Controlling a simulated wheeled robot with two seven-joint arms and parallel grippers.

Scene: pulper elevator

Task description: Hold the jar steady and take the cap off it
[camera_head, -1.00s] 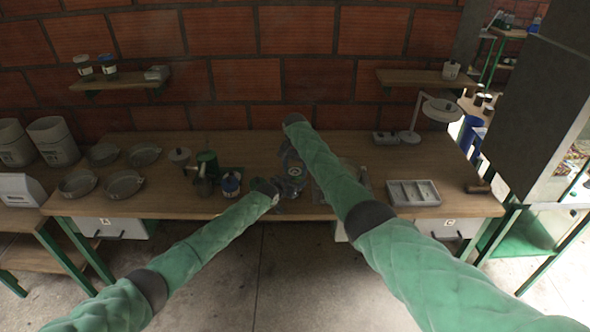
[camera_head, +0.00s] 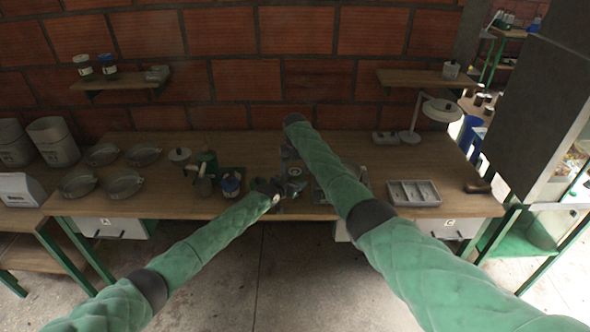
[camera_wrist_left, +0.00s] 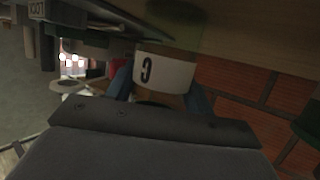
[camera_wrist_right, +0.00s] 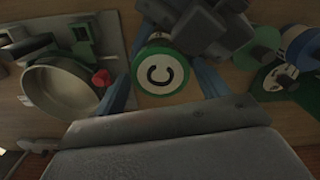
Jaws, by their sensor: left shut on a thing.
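The jar (camera_wrist_left: 163,76) has a pale label with a black letter C and lies between the blue fingers of my left gripper (camera_wrist_left: 160,95), which is shut on it. In the head view the jar is small and largely hidden by my grippers near the table's front edge. Its cap (camera_wrist_right: 160,72) is a white disc with a black C and a green rim, seen from above in the right wrist view. My right gripper (camera_wrist_right: 163,88) is open, with one blue finger on each side of the cap and gaps showing between. My left gripper also shows at the top of that view.
A round pan (camera_wrist_right: 62,92) and a red knob (camera_wrist_right: 102,78) are beside the cap in the right wrist view. A compartment tray (camera_head: 413,192) and a lamp (camera_head: 440,108) stand on the table's right. Several grey dishes (camera_head: 125,184) lie on the left.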

